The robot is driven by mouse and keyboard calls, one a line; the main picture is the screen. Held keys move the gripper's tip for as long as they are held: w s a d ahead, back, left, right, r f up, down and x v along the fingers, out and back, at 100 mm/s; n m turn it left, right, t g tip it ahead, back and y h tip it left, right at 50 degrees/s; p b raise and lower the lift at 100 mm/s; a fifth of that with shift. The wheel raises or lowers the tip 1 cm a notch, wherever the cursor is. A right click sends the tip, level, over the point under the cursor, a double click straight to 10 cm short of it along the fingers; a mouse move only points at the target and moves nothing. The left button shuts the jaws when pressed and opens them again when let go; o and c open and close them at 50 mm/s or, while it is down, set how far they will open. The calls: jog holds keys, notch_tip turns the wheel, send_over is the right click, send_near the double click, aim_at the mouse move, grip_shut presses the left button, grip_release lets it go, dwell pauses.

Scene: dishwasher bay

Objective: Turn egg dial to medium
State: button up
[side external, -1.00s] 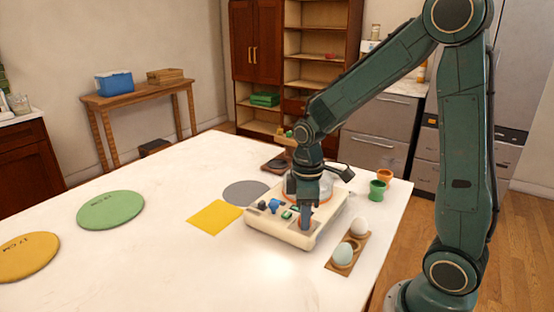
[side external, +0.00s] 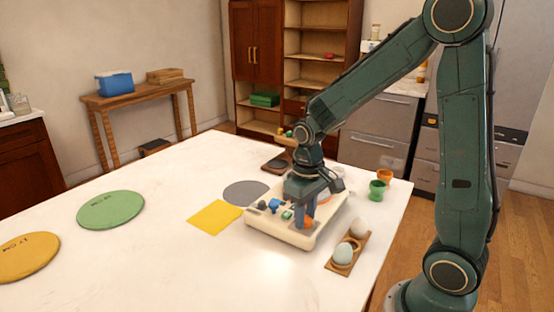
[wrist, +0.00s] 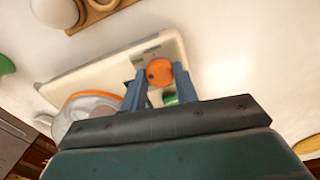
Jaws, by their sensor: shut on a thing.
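The cream egg cooker (side external: 283,236) stands on the white table; its base also shows in the wrist view (wrist: 100,73). The orange dial (wrist: 159,72) sits on a grey panel at one end of the base. My gripper (side external: 303,219) points down over that panel, and its two blue fingers are shut on the dial, one on each side. The dial's marks and its setting cannot be read. The cooker's clear lid with an orange rim (wrist: 82,104) is partly hidden behind my gripper.
A wooden holder (side external: 334,267) with two eggs is close to the cooker's right. Green (side external: 377,190) and orange (side external: 385,176) cups stand behind it. A yellow square (side external: 214,217) and a grey disc (side external: 246,193) lie to the left.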

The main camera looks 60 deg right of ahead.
aim_at(308, 221)
dwell(0.3)
jog(key=o, duration=1)
jog(key=shift+c, duration=0.2)
notch_tip(308, 221, up, 14)
dwell(0.4)
jog(key=s+a+t, duration=0.2)
jog(key=s, duration=0.4)
jog(key=s+a+n+t, duration=0.1)
jog(key=s+a+t, duration=0.2)
jog(key=s, duration=0.3)
jog(key=shift+s+a+r+t, duration=0.25)
jog(key=shift+s+t, duration=0.05)
jog(key=shift+s, duration=0.1)
